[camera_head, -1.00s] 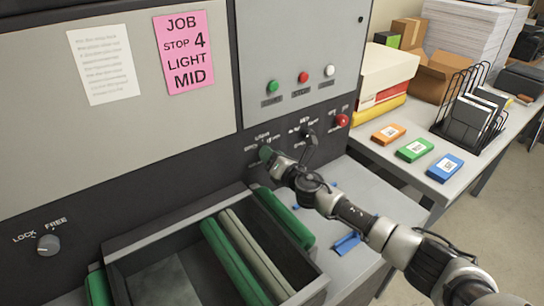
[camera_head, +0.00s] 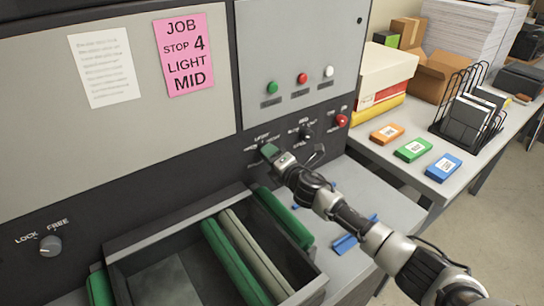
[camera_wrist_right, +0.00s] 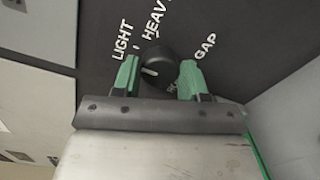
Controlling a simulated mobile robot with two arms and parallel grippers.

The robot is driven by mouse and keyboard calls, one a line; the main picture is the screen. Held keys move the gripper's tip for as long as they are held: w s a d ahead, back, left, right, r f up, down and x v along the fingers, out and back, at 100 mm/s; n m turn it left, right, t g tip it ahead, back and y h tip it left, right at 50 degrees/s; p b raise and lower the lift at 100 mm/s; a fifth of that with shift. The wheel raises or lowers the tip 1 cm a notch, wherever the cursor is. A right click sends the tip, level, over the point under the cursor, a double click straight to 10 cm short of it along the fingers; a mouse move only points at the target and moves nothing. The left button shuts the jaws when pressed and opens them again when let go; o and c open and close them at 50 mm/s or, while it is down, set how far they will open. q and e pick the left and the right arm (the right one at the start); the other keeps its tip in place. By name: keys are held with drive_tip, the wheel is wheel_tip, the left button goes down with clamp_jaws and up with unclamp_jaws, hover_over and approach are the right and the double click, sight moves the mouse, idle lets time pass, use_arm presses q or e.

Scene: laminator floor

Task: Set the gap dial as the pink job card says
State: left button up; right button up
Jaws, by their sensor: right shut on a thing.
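The pink job card (camera_head: 186,54) on the upper panel reads "JOB, STOP 4, LIGHT, MID". My right gripper (camera_head: 269,152) is at the leftmost of three controls on the dark strip and hides most of it. In the right wrist view the black gap dial (camera_wrist_right: 160,60) sits between the green fingertips of my right gripper (camera_wrist_right: 160,76), which is shut on it. Labels "LIGHT", "HEAVY" and "GAP" surround the dial, with another label partly hidden below. Its white pointer line points picture-left, towards the left fingertip. My left gripper is out of view.
A black dial (camera_head: 306,132) and a red knob (camera_head: 342,121) are to the right on the strip. A LOCK/FREE knob (camera_head: 50,245) is at lower left. An open tray (camera_head: 150,238) with rollers lies below. A side table (camera_head: 408,187) holds coloured boxes.

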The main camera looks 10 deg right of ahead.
drive_tip(key=shift+f, duration=0.1)
drive_tip(key=o, duration=0.9)
drive_tip(key=shift+s, duration=0.1)
drive_tip(key=b+v, duration=0.1)
drive_tip(key=v, duration=0.9)
drive_tip(key=shift+s+d, duration=0.2)
drive_tip(key=shift+s, duration=0.1)
